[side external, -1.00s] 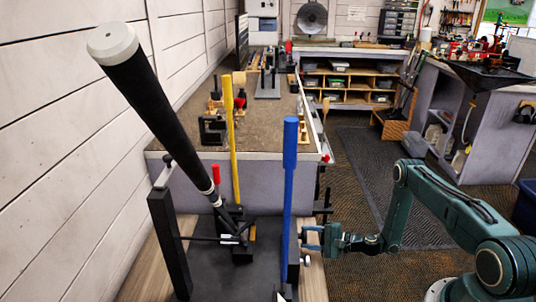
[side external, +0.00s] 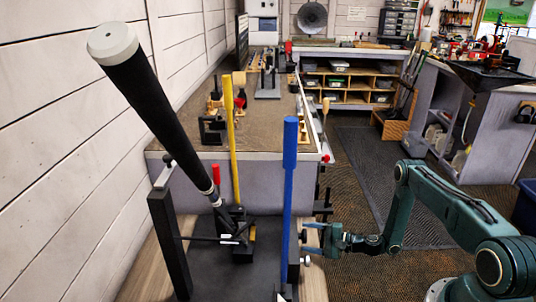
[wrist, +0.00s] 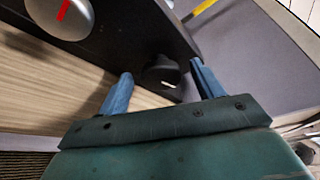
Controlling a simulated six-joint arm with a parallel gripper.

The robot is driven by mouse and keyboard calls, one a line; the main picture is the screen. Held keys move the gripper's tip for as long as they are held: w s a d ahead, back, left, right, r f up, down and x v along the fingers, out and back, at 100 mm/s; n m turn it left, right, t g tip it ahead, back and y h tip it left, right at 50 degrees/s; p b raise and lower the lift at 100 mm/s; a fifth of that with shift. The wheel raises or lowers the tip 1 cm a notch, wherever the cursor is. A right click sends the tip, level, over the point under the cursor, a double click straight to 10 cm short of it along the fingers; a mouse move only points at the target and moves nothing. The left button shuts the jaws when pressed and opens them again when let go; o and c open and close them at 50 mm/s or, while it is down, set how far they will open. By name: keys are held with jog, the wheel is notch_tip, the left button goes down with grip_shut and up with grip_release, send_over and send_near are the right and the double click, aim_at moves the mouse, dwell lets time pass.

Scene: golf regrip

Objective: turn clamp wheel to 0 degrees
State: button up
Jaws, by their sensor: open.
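In the wrist view a round black knob (wrist: 160,74) with a short white mark sits on a black plate (wrist: 135,38). The mark lies toward the knob's lower right rim. A silver disc (wrist: 62,14) with a red mark is on the same plate, at upper left. No label shows which one is the clamp wheel. My gripper (wrist: 162,71) is open, its blue fingers on either side of the black knob. Whether they touch it, I cannot tell. In the side external view my gripper (side external: 308,238) is at the right side of the black clamp stand (side external: 293,262).
A black golf shaft with a thick grip (side external: 145,95) leans from the stand toward upper left. A blue post (side external: 289,190) stands just left of my gripper. A yellow post (side external: 232,140) and a long bench (side external: 262,115) are behind.

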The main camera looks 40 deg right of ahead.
jog(key=v, duration=0.7)
dwell(0.3)
jog(key=shift+r, duration=0.1)
jog(key=r+m+g+h, duration=0.1)
jog(key=r+m+g, duration=0.1)
jog(key=r+g, duration=0.1)
jog(key=w+a+r+m+g+h, duration=0.1)
jog(key=r+m+g+h, duration=0.1)
jog(key=r, duration=0.3)
jog(key=w+r+m+g+h, duration=0.1)
jog(key=r+m+g+h, duration=0.1)
jog(key=r+m+g, duration=0.2)
jog(key=shift+a+r+g, duration=0.2)
jog(key=shift+g, duration=0.2)
jog(key=shift+f, duration=0.1)
dwell(0.4)
jog(key=shift+x, duration=6.8)
